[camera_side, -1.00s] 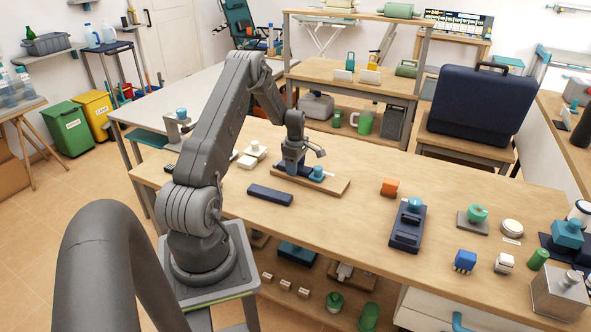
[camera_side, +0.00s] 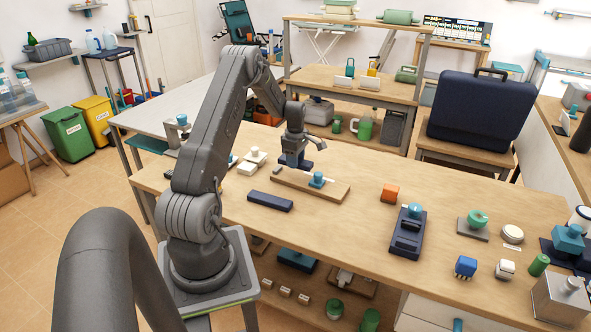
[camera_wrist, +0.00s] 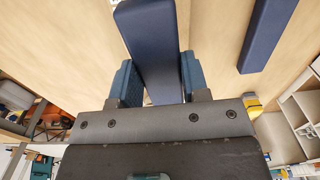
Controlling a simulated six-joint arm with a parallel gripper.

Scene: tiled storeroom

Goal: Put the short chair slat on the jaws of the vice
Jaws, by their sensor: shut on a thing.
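In the wrist view a dark navy slat (camera_wrist: 148,45) is between the blue pads of my gripper (camera_wrist: 156,80), which is shut on it. In the side view my gripper (camera_side: 296,162) is above the back edge of a wooden board with a teal knob (camera_side: 317,180); the held slat shows there only as a small dark patch. A second navy slat (camera_side: 270,201) lies flat on the bench in front of the board; it also shows in the wrist view (camera_wrist: 268,35). I cannot tell for sure which object is the vice.
A navy device with a teal knob (camera_side: 407,230) and an orange block (camera_side: 389,193) are to the right on the bench. White blocks (camera_side: 252,160) are left of my gripper. Several small objects crowd the right end. The middle front of the bench is clear.

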